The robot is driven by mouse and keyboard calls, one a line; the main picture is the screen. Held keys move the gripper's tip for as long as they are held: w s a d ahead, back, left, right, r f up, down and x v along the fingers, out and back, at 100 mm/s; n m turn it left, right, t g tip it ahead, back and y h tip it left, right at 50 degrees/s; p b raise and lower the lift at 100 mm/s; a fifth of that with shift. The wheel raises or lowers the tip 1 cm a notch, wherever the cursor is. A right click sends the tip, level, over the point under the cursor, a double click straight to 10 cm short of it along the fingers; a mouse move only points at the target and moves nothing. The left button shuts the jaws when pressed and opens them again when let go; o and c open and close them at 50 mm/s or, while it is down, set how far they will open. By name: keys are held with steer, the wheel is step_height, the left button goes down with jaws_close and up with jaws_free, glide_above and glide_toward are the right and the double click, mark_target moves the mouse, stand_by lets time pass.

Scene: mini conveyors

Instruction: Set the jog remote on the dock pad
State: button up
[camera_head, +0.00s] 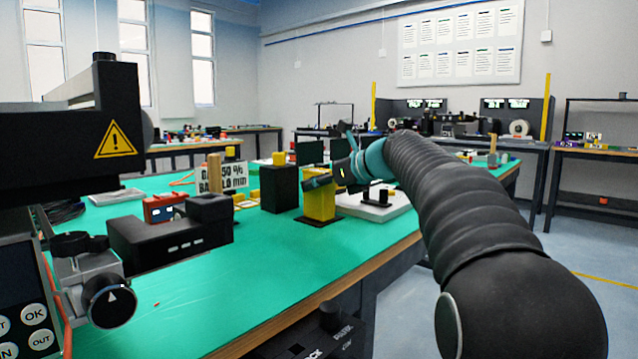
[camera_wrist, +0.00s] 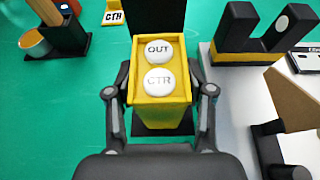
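The jog remote, a yellow block with round white OUT and CTR buttons (camera_wrist: 159,92), is between the two fingers of my gripper (camera_wrist: 160,82) in the wrist view. The finger pads lie against its left and right sides. In the head view the yellow remote (camera_head: 320,204) is upright near the bench's right edge, with my gripper (camera_head: 318,181) across its top. A flat dark pad (camera_head: 319,221) shows right under it and looks like the dock pad. It is mostly covered by the remote, and I cannot tell whether the two touch.
A tall black block (camera_head: 279,190) stands just behind the remote. A pale plate with black fittings (camera_head: 392,209) lies to the right. A black box (camera_head: 165,240) and a red device (camera_head: 163,208) are to the left. The green bench top (camera_head: 250,285) is clear in front.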

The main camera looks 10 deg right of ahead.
steer(key=shift+o, duration=0.5)
steer(key=shift+r, duration=0.2)
steer(key=p+v, duration=0.1)
steer(key=v, duration=1.1)
